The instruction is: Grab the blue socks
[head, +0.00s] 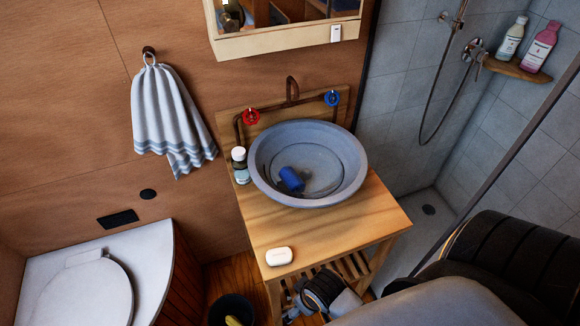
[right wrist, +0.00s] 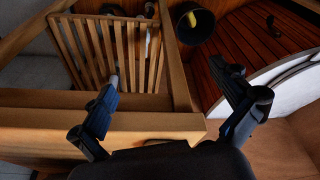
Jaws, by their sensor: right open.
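A small blue bundle with a dark part beside it, which may be the blue socks (head: 291,179), lies inside the round grey basin (head: 356,176) in the head view. I cannot make out its fabric. My right gripper (head: 303,303) is low at the front edge of the wooden washstand, below and in front of the basin. The right wrist view shows its two fingers spread apart with nothing between them (right wrist: 172,76). The blue bundle does not show in that view. My left gripper is not in view.
A white soap-like item (head: 279,256) sits on the washstand top (head: 330,228). A bottle (head: 240,165) stands left of the basin, under taps with red (head: 251,117) and blue (head: 332,98) handles. A dark bin (head: 232,306) holds something yellow. The toilet (head: 75,291) is at left.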

